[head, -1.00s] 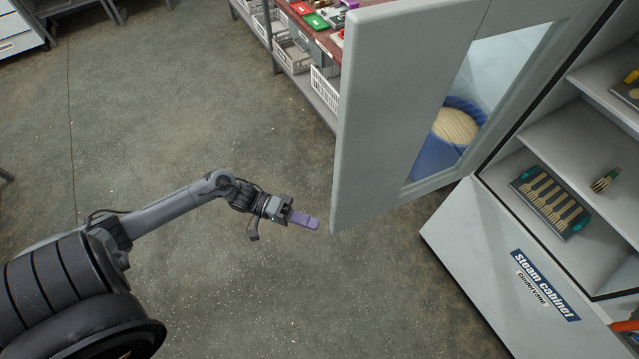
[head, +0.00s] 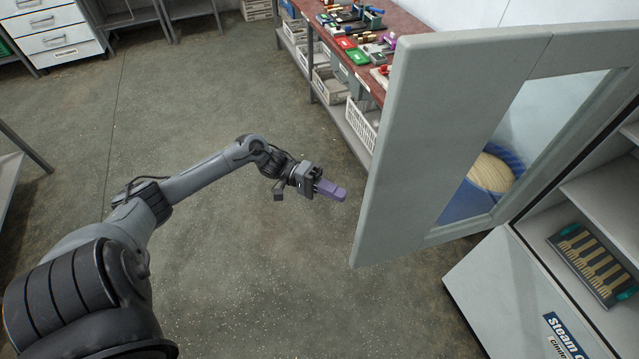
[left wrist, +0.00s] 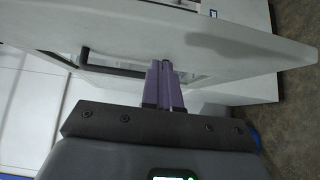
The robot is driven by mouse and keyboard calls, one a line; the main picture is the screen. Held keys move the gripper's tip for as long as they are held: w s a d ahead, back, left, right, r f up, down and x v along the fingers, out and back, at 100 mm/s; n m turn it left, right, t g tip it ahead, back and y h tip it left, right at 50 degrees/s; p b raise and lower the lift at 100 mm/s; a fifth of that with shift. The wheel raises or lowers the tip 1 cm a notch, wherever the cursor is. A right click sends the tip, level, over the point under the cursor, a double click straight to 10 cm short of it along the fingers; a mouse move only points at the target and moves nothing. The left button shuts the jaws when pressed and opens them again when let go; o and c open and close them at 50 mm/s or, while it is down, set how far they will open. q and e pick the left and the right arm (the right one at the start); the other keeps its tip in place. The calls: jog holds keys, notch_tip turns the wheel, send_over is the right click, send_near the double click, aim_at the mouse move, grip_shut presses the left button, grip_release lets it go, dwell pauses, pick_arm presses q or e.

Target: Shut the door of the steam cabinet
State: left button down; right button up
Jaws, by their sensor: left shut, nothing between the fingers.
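The steam cabinet (head: 500,290) stands at the right in the head view, with its light grey door (head: 425,140) swung wide open. The door has a glass window in its frame. My left gripper (head: 332,190), with purple fingers, is shut and empty, just left of the door's free edge in the head view. In the left wrist view the shut fingers (left wrist: 164,85) point toward the pale door panel (left wrist: 200,35), which spans the view; I cannot tell whether they touch it. A dark bar handle (left wrist: 110,68) shows beyond the panel's edge. My right gripper is not in view.
A tray with wooden pieces (head: 595,265) lies on a cabinet shelf. A blue tub (head: 465,203) shows through the door's window. A red-topped workbench (head: 405,22) with white baskets (head: 362,124) below stands behind the door. The floor (head: 240,270) around my left arm is clear.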

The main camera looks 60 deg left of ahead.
pick_arm(q)
jog(key=shift+s+d+p, duration=0.2)
jog(key=shift+d+p, duration=0.35)
jog(key=shift+d, duration=2.2)
